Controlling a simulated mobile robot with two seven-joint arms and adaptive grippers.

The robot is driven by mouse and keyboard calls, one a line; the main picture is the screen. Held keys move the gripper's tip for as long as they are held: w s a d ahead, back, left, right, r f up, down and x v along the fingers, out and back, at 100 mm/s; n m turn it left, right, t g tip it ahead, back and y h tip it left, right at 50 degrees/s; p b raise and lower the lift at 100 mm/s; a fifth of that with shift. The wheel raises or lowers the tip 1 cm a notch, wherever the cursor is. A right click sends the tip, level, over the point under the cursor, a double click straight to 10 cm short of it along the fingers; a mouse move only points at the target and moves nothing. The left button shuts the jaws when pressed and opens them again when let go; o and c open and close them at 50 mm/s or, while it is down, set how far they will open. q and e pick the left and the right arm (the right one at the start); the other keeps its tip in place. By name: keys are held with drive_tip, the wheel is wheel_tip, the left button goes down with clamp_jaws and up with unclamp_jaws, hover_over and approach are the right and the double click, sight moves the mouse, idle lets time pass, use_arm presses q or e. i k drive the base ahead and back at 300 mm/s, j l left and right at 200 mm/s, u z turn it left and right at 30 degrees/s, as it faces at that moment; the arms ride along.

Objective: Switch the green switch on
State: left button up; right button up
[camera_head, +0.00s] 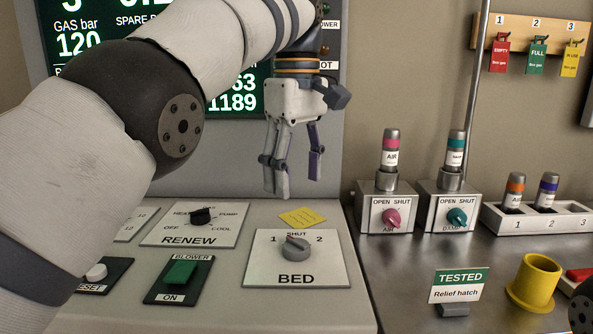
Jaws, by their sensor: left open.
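The green switch (181,272) is a rocker on a black plate at the lower left of the sloping panel, labelled BLOWER above and ON below. Its exact tilt is hard to tell. My left gripper (294,182) hangs with its fingers pointing down, open and empty. It is above the back part of the panel, up and to the right of the green switch and apart from it. My left arm crosses the left side of the view. My right gripper is not in view.
The RENEW knob (201,216), the RESET button (96,272) and the BED knob (295,248) sit near the switch. A yellow note (302,217) lies behind BED. To the right are two valve boxes (386,213) (449,212), a bottle rack (535,219) and a yellow cup (534,283).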

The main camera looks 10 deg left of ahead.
sight(180, 273)
drive_tip(key=k, duration=1)
